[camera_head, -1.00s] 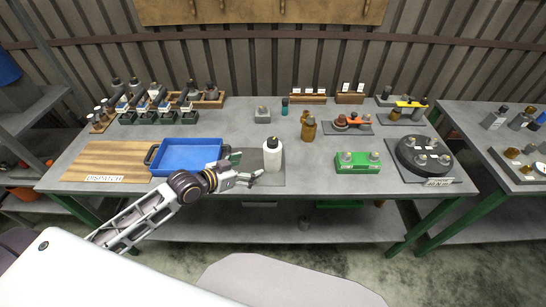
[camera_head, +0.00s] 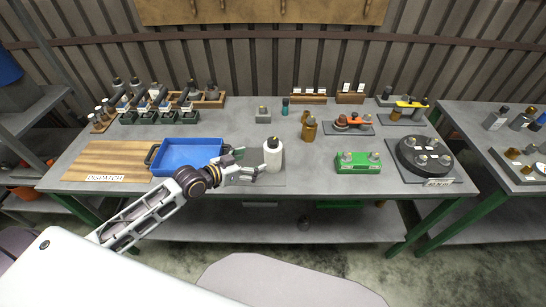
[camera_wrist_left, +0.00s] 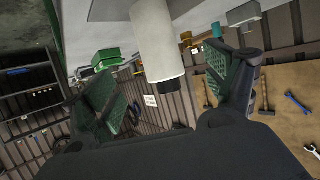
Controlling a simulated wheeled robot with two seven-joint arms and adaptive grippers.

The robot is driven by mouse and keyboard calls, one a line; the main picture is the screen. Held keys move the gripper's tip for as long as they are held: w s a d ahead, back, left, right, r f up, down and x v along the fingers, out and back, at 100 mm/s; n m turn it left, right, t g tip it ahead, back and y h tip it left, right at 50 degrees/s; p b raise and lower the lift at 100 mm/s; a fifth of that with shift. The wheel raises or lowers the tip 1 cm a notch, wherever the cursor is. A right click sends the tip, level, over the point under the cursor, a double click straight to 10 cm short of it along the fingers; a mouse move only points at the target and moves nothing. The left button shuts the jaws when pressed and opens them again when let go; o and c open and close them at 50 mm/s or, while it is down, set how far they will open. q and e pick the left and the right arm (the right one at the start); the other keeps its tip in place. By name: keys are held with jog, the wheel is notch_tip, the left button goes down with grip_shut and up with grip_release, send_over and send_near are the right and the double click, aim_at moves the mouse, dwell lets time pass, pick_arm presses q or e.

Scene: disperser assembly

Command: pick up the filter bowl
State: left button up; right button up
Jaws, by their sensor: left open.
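A white upright cylinder with a dark top (camera_head: 272,157) stands on a grey mat at the front middle of the bench; I take it for the filter bowl. My left gripper (camera_head: 257,173) is open, low beside it on its left, its fingers pointing toward it. In the left wrist view the white cylinder (camera_wrist_left: 157,40) appears upside down, in the gap between the two green-padded fingers of the left gripper (camera_wrist_left: 170,85). I cannot tell whether a finger touches it. My right gripper is out of view.
A blue tray (camera_head: 188,146) lies left of the cylinder, beside a wooden dispatch board (camera_head: 105,160). A brown bottle (camera_head: 309,130) and a green block (camera_head: 357,167) stand to the right. A dark round fixture (camera_head: 423,156) is farther right. The bench between cylinder and green block is clear.

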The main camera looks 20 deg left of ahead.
aim_at(266, 157)
pick_arm(q)
jog(key=shift+x, duration=3.35)
jog(key=shift+d, duration=0.1)
jog(key=shift+w, duration=0.1)
jog(key=shift+f+p+x, duration=0.25)
jog(key=shift+p+x, duration=0.2)
jog(key=shift+x, duration=2.05)
jog(key=c, duration=1.8)
jog(key=shift+r, duration=0.1)
